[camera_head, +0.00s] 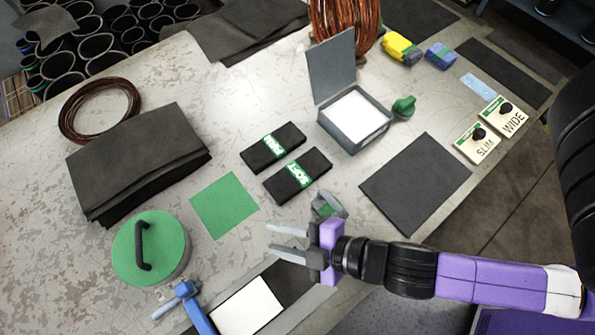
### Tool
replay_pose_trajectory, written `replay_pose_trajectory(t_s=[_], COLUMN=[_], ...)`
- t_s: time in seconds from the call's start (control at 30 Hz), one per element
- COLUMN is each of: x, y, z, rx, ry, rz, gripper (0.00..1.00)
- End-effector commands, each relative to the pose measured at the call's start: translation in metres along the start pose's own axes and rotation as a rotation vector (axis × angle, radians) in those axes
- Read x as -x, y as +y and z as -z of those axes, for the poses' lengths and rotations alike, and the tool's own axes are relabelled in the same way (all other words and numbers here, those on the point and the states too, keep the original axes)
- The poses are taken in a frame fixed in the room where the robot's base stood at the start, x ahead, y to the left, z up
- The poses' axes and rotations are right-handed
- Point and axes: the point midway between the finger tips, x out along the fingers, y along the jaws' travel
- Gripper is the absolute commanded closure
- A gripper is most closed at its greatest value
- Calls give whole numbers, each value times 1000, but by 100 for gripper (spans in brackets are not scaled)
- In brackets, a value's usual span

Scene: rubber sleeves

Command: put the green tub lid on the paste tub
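The green tub lid (126,246) is a round green disc with a black bar handle (142,246) across its top, at the lower left. It lies flat over a grey round body, which I take to be the paste tub (185,265); only a strip of its side shows at the lower right. The lid covers its top, and I cannot tell whether it is fully seated. My gripper (269,238) is to the right of the lid, well apart from it. Its two grey fingers point left, spread apart with nothing between them.
A blue-handled tool (188,303) lies close beside the tub. A green square (225,205) lies between the tub and two banded black sleeves (273,147). A black sheet stack (140,160) stands behind the tub. An open grey box (355,118) and a dark mat (416,186) are farther right.

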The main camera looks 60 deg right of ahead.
Motion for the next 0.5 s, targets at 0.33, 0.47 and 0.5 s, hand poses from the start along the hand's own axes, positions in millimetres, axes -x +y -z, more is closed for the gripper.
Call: replay_pose_trajectory(t_s=[0.33,0.47,0.5], x=[109,124,126], y=[50,60,61], z=[-3,-1,0], rx=[-697,-786,-797], ry=[90,114,117], rz=[-219,-264,-269], gripper=[66,66,66])
